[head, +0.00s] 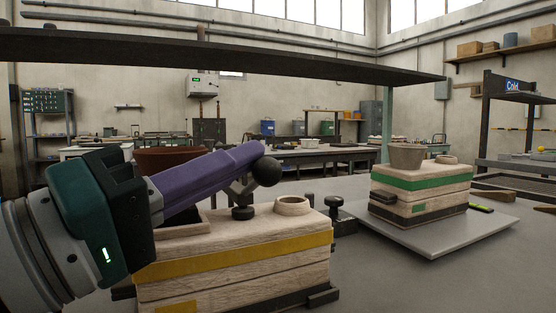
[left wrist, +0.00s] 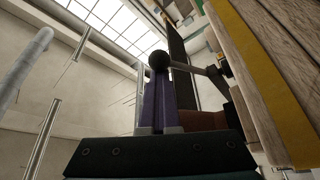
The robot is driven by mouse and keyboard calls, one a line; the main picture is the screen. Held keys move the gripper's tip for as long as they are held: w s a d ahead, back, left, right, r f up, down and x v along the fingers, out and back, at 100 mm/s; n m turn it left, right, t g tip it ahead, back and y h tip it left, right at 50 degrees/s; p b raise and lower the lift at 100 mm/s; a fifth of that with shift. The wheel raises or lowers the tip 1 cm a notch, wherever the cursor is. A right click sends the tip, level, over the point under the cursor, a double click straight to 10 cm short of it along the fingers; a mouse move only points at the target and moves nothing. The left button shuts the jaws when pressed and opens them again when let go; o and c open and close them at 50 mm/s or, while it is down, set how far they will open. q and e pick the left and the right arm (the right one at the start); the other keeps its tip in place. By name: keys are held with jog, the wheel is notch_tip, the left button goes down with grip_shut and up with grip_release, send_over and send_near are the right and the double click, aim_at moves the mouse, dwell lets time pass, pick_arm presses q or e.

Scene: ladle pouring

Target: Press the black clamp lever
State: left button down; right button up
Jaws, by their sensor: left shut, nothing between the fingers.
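The black clamp lever ends in a round black ball knob (head: 266,171). Its linkage and black foot (head: 243,212) sit over the top of the yellow-striped wooden mould box (head: 235,264). My left gripper (head: 260,152) has its purple fingers shut and empty, with the tips right at the knob. In the left wrist view the knob (left wrist: 158,60) shows at the finger ends, and the lever arm (left wrist: 200,71) runs right to the box. I cannot tell whether the fingertips touch the knob. My right gripper is not in view.
A second black clamp part (head: 335,207) stands beside the box. A green-striped box (head: 420,196) with a cup (head: 407,156) on top stands on a grey plate (head: 450,236) at right. A dark beam (head: 220,54) crosses above. The table front right is clear.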

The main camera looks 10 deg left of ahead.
pick_arm(q)
jog(key=shift+f, duration=0.2)
jog(key=b+v, duration=0.2)
jog(key=v, duration=0.7)
jog(key=shift+s+a, duration=0.25)
jog(key=shift+s, duration=0.15)
jog(key=shift+r, duration=0.15)
